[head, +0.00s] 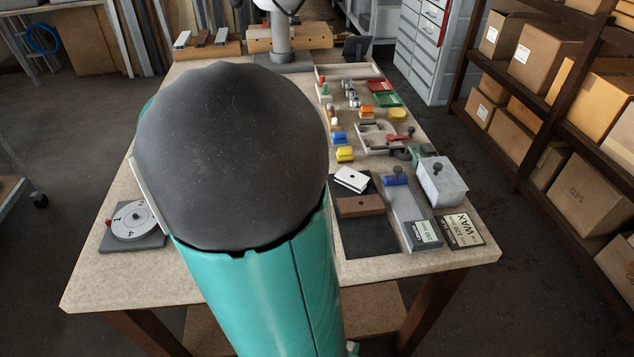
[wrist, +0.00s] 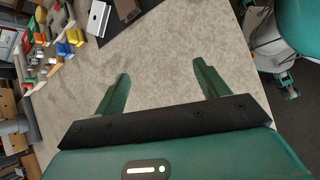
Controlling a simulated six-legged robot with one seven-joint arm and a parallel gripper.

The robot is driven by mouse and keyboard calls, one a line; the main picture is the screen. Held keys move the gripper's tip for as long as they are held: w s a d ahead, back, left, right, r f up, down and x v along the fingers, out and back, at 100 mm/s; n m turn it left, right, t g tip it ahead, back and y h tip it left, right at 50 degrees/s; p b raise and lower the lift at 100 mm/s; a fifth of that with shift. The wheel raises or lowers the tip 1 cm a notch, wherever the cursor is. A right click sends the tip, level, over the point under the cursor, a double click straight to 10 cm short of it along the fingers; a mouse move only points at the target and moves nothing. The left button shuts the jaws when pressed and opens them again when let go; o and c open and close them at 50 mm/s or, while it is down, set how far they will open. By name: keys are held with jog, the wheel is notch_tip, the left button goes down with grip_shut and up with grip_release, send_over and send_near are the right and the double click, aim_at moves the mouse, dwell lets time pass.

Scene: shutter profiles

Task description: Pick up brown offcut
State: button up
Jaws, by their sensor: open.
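The brown offcut (head: 360,206) is a flat reddish-brown block lying on a black mat (head: 372,242) on the right part of the bench. A white offcut with dark holes (head: 351,179) lies just behind it. In the wrist view the brown offcut (wrist: 127,9) shows at the top edge, partly cut off, beside the white offcut (wrist: 98,18). My gripper (wrist: 160,68) is open and empty over bare bench top, with the brown offcut beyond its fingertips and apart from them. In the head view my arm hides the gripper.
A grey block with a blue part (head: 405,205), a grey box with a knob (head: 441,182) and a wax box (head: 461,230) stand right of the mat. Small coloured parts (head: 343,154) fill the bench behind. A round dial (head: 133,220) lies at left.

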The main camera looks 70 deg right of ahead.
jog(key=s+d+f+n+g, duration=0.1)
jog(key=s+d+g, duration=0.1)
jog(key=d, duration=0.2)
jog(key=s+d+f+n+g, duration=0.1)
jog(key=s+d+f+g, duration=0.1)
jog(key=d, duration=0.2)
jog(key=s+d+f+g+h, duration=0.1)
jog(key=s+d, duration=0.2)
jog(key=d, duration=0.1)
jog(key=shift+d+f+n+g, duration=0.3)
jog(key=shift+f+n+g, duration=0.1)
send_near(367, 202)
jog(key=x, duration=0.3)
jog(key=shift+s+r, duration=0.15)
jog(key=shift+r, duration=0.05)
jog(key=x, duration=0.5)
jog(key=shift+s+d+f, duration=0.1)
jog(key=shift+s+f, duration=0.1)
jog(key=shift+f, duration=0.15)
jog(key=c, duration=1.1)
